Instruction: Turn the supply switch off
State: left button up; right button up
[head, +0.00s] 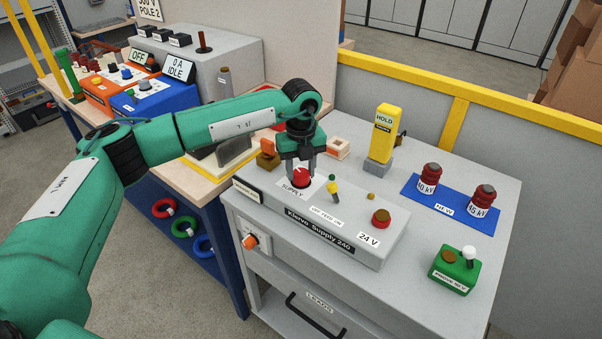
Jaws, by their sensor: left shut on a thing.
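The supply switch (301,178) is a red knob on the sloped grey panel of the Klervo Supply 240 unit (385,245). A white SUPPLY label (292,190) lies in front of it. My left gripper (300,172) reaches down from above and is shut on the red knob, its fingers on either side. The fingers and the gripper body hide part of the knob, so I cannot tell its set position. My right gripper is not in view.
Behind is a yellow HOLD post (383,132). Red insulators (430,178) stand on a blue mat, and a green box (455,270) sits front right. A yellow rail (460,100) runs behind.

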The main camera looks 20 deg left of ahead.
pick_arm(q)
jog(key=n+b, duration=0.1)
jog(key=n, duration=0.1)
jog(key=shift+n, duration=0.8)
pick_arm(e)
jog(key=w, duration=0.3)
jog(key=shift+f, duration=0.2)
pick_arm(q)
jog(key=shift+n, duration=0.3)
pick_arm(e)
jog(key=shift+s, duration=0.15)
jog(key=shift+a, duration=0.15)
